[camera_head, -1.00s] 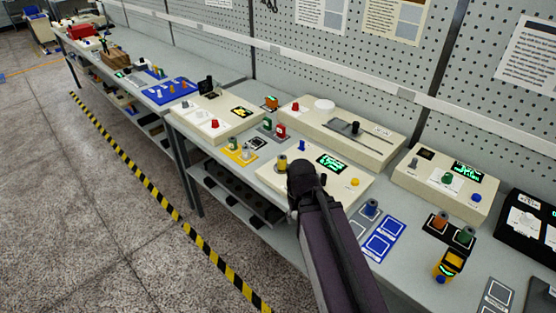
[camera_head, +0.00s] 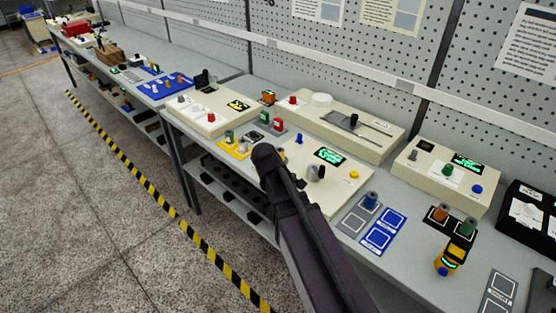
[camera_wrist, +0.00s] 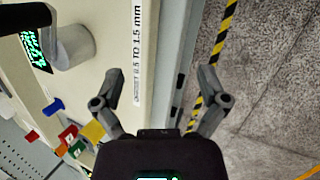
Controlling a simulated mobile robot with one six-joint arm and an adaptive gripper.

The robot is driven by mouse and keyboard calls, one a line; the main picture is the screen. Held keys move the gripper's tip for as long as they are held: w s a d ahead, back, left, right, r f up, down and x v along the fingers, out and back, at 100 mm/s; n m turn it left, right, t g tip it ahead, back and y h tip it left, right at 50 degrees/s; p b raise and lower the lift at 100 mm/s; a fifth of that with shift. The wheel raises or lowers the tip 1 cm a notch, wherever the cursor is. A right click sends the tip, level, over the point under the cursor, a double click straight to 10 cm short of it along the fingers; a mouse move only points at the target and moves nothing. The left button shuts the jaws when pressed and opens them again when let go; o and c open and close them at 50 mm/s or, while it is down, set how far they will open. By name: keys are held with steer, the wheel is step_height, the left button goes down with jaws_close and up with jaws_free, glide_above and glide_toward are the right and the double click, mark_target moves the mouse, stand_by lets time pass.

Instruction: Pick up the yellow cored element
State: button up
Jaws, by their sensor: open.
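My gripper (camera_wrist: 158,100) is open and empty in the wrist view, its fingers spread over the bench's front edge. I cannot make out the yellow cored element for certain now. A yellow, spool-like piece stood on the cream winding machine (camera_head: 345,190) a second ago; my dark arm covers that spot in the head view. A yellow patch (camera_wrist: 92,130) shows left of my gripper in the wrist view, beside red and green pieces, probably the yellow tray (camera_head: 233,150). My gripper itself is hidden in the head view.
A grey cylinder (camera_wrist: 75,48) stands on the cream machine, with a blue peg (camera_wrist: 52,108) on the same machine. Open floor (camera_head: 110,240) lies in front.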

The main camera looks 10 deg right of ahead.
steer(key=w+a+n+h+b, duration=0.1)
steer(key=w+n, duration=0.1)
steer(key=w, duration=0.1)
steer(key=w+a+n+t+h, duration=0.1)
steer(key=w+a+n+h, duration=0.1)
steer(key=w+n, duration=0.1)
steer(key=w+a+r+n+t+h+b, duration=0.1)
steer(key=w+a+n, duration=0.1)
steer(key=w+n, duration=0.1)
steer(key=shift+w+a+r+b, duration=0.1)
steer(key=shift+w+b, duration=0.1)
steer(key=shift+b, duration=0.15)
steer(key=w+a+r+n+t+h+b, duration=0.1)
steer(key=w+a+r+n+t+h, duration=0.1)
steer(key=w+a+n, duration=0.3)
steer(key=shift+a+r+n+t+h+b, duration=0.4)
steer(key=shift+a+r+n+h, duration=0.2)
steer(key=shift+a+r+h, duration=0.15)
steer(key=shift+w+d+f, duration=0.15)
steer(key=b+x, duration=0.3)
steer(key=x, duration=0.4)
steer(key=shift+f, duration=0.15)
steer(key=shift+w+d+f, duration=0.15)
steer(key=shift+w+d, duration=0.05)
steer(key=shift+d, duration=0.4)
steer(key=shift+b+x, duration=1)
steer(key=shift+x, duration=1.65)
